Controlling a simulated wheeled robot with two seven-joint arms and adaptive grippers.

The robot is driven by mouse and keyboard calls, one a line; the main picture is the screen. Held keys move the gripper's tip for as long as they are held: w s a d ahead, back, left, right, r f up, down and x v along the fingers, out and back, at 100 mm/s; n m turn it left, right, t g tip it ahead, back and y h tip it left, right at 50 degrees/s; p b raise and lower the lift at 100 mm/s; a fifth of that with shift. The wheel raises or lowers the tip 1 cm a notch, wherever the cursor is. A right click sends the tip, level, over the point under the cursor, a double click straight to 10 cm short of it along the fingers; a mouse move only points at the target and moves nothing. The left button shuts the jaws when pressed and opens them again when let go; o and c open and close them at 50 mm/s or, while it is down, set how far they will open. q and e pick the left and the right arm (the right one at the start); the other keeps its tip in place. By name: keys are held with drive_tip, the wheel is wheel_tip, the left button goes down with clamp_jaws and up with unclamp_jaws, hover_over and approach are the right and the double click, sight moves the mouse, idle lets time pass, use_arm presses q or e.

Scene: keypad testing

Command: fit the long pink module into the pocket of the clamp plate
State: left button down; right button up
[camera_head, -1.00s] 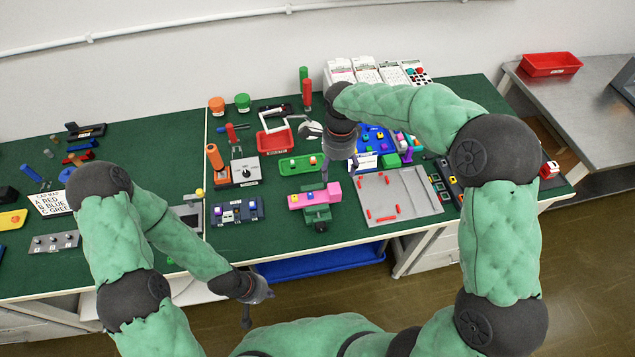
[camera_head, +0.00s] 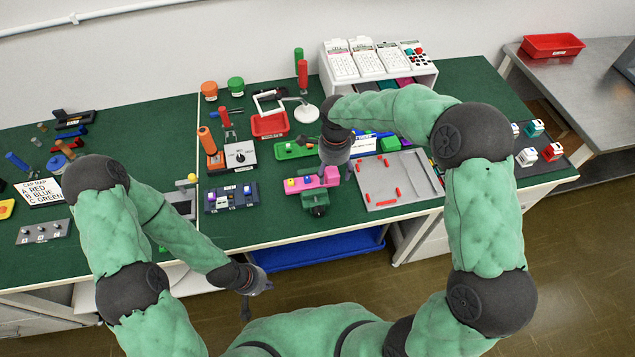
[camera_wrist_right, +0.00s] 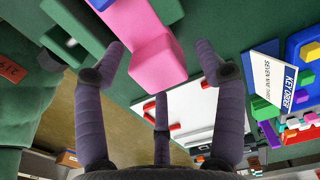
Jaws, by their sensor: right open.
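The long pink module (camera_head: 304,185) has small yellow and purple parts on top and a raised block at its right end. It rests across a small dark green vise-like fixture (camera_head: 316,205). A flat grey plate (camera_head: 412,168) with several red pieces, which looks like the clamp plate, lies to its right. My right gripper (camera_head: 332,172) is open over the module's right end. In the right wrist view, its fingers (camera_wrist_right: 160,66) stand around the pink end block (camera_wrist_right: 157,62), with no clear grip on it. My left gripper (camera_head: 246,302) hangs before the table's front edge, apart from everything; its jaws are unclear.
A dark blue block with keys (camera_head: 232,197) stands left of the module. A green tray (camera_head: 296,149) and a grey box with a dial (camera_head: 240,155) are behind. A blue bin (camera_head: 320,250) is below the table edge. My right forearm hides part of the table.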

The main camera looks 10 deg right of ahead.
drive_tip(key=shift+f, duration=0.1)
drive_tip(key=shift+c, duration=0.3)
drive_tip(key=c, duration=1.3)
